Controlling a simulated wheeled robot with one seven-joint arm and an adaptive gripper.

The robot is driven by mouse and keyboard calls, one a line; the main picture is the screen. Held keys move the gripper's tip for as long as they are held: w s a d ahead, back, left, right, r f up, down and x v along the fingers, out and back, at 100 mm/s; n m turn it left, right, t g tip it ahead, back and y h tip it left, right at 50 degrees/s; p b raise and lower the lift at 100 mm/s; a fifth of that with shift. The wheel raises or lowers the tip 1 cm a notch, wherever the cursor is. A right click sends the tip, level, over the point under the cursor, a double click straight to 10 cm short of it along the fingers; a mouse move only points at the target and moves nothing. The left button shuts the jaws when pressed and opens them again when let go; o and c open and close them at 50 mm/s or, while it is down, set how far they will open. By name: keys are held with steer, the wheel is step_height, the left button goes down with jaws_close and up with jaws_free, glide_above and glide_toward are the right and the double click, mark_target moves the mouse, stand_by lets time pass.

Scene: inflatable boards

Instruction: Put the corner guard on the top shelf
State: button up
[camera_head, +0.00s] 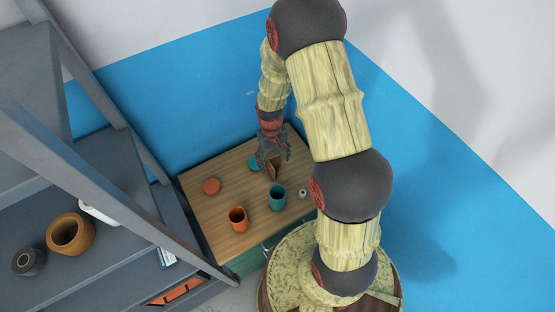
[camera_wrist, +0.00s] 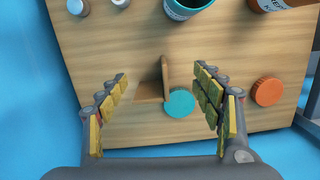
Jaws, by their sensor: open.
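The corner guard looks to be the brown wooden angled piece (camera_head: 273,168) on the wooden tabletop (camera_head: 215,213), by the teal cup. In the wrist view the brown piece (camera_wrist: 165,76) stands between my fingers, with an upright panel and a flat part below. My gripper (camera_head: 270,150) points down over it; in the wrist view my gripper (camera_wrist: 162,95) is open, with clear gaps on both sides of the piece. The grey shelf unit (camera_head: 115,185) stands at the left; its highest visible board (camera_head: 30,95) is cut by the picture's edge.
A teal cup (camera_head: 277,197), an orange cup (camera_head: 238,218), an orange disc (camera_head: 211,185), a teal disc (camera_wrist: 180,103) and small bottles (camera_wrist: 78,7) share the tabletop. A brown pot (camera_head: 70,233) and a dark round item (camera_head: 28,261) sit on the shelf unit.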

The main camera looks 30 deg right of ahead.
mark_target(274, 161)
steer(key=shift+t, duration=0.6)
steer(key=w, duration=0.1)
steer(key=w+d, duration=0.1)
steer(key=w, duration=0.1)
steer(key=shift+w+d+r, duration=0.15)
steer(key=shift+w+d, duration=0.15)
steer(key=shift+d, duration=0.1)
steer(key=shift+w+a, duration=0.15)
steer(key=shift+a+f+n, duration=0.15)
steer(key=shift+f+n, duration=0.15)
steer(key=shift+d+f, duration=0.25)
steer(key=shift+f, duration=0.7)
steer(key=shift+d+f+p, duration=0.1)
steer(key=shift+f+p, duration=0.25)
steer(key=shift+f, duration=2.25)
steer(key=shift+c, duration=1.1)
steer(key=c, duration=1)
steer(key=shift+r, duration=0.1)
